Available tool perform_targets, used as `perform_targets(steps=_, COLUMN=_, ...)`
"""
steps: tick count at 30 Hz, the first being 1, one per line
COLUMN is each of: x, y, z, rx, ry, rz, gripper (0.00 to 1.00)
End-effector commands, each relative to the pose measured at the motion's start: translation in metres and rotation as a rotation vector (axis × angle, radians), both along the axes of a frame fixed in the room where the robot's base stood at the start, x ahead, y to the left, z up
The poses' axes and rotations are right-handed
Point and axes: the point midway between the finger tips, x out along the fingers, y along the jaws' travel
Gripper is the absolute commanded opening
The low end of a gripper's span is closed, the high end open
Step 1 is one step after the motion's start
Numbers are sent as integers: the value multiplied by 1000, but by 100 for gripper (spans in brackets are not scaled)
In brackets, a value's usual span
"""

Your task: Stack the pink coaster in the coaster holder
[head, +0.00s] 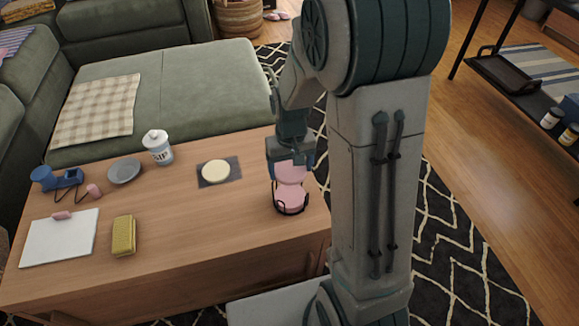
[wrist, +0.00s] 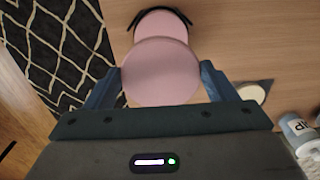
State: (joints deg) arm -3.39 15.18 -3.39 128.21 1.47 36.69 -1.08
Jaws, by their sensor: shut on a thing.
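My gripper (head: 290,158) is shut on a pink coaster (head: 290,172), which it holds above the near right part of the wooden table. In the wrist view the held pink coaster (wrist: 161,72) sits between the two blue fingers of my gripper (wrist: 160,84). Just below it in the head view stands the black wire coaster holder (head: 290,211), with pink coaster material (head: 291,196) inside. In the wrist view the coaster holder (wrist: 189,20) shows only as a dark arc around another pink disc (wrist: 160,22), partly hidden by the held coaster.
On the table (head: 190,250) are a cream disc on a dark square mat (head: 205,182), a white jar (head: 158,147), a grey plate (head: 124,171), a yellow sponge-like block (head: 124,236), a white pad (head: 60,238) and a blue object (head: 57,179). A green sectional (head: 190,85) stands behind.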

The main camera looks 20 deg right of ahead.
Motion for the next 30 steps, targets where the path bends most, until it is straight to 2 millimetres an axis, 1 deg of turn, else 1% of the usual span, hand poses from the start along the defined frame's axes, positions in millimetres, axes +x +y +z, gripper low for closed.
perform_targets(steps=1, x=-6, y=1, z=0, rx=0, ry=0, rz=2, gripper=54)
perform_targets(steps=3, x=-9, y=1, z=-2, rx=0, ry=-1, rz=4, gripper=54)
perform_targets(steps=11, x=-10, y=1, z=-13, rx=0, ry=-1, rz=2, gripper=54)
perform_targets(steps=30, x=-10, y=0, z=-63, rx=0, ry=-1, rz=-1, gripper=54)
